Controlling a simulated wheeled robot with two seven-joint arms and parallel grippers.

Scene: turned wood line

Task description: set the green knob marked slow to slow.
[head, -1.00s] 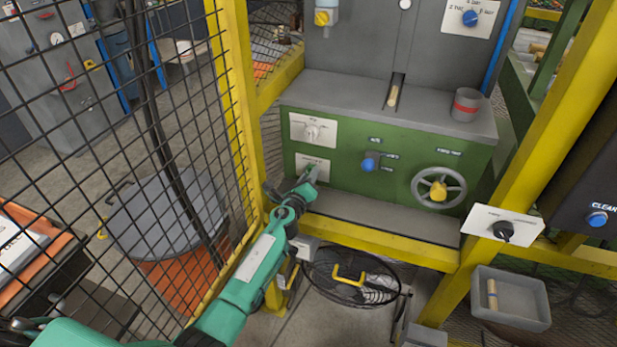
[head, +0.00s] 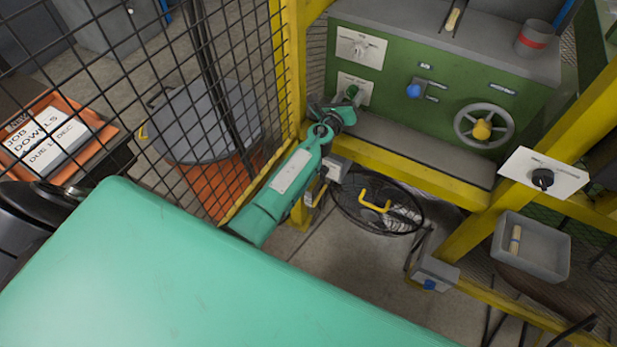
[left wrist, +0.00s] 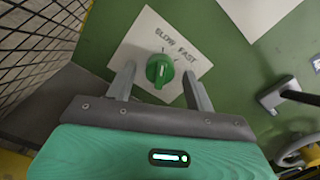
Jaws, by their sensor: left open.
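The green knob (left wrist: 160,70) sits on a white plate (left wrist: 140,48) marked SLOW and FAST, on the green machine front. The plate's lettering runs tilted in the left wrist view. I cannot tell for sure which mark the knob points to. My left gripper (left wrist: 160,83) is open, with one finger on each side of the knob; I cannot tell whether they touch it. In the head view the left gripper (head: 344,104) is at the lower plate (head: 362,83), and the knob (head: 352,91) shows small beside it. My right gripper is out of sight.
Above the lower plate is another white plate with a pale knob (head: 358,49). To the right are a blue knob (head: 414,91) and a grey handwheel (head: 503,128). Black mesh fencing (head: 225,60) and yellow posts (head: 292,60) stand left of the machine. A grey ledge (head: 440,157) runs below it.

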